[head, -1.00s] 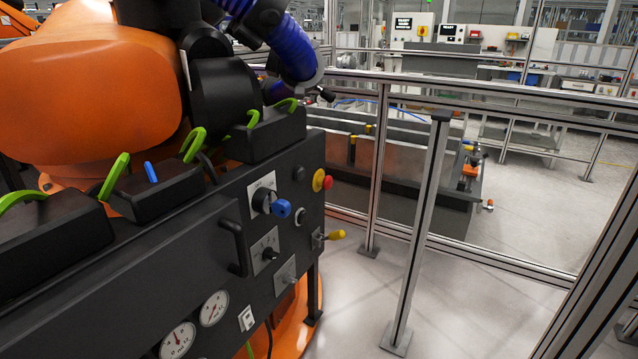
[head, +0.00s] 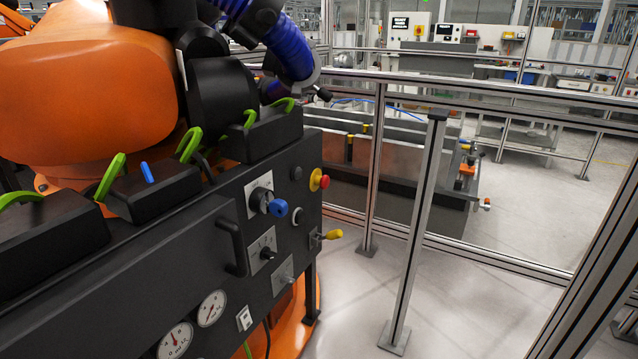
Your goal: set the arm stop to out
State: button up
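A dark drive unit panel (head: 215,250) stands at the left. On its right end is a red mushroom button with a yellow collar (head: 318,180), the likeliest arm stop; whether it is pressed in or out I cannot tell. Below are a small black switch (head: 268,254), a round ring-like fitting (head: 297,215) and a yellow-tipped lever (head: 332,234) pointing right. My gripper is not in view.
A black handle (head: 232,248) and two gauges (head: 211,308) are on the panel. An orange robot arm (head: 80,90) stands behind. A metal post (head: 416,235) and fence are at the right; pale floor lies between.

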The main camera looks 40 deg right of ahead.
aim_at(324, 182)
jog(key=i+l+z, duration=0.15)
jog(key=i+l, duration=0.85)
jog(key=i, duration=0.15)
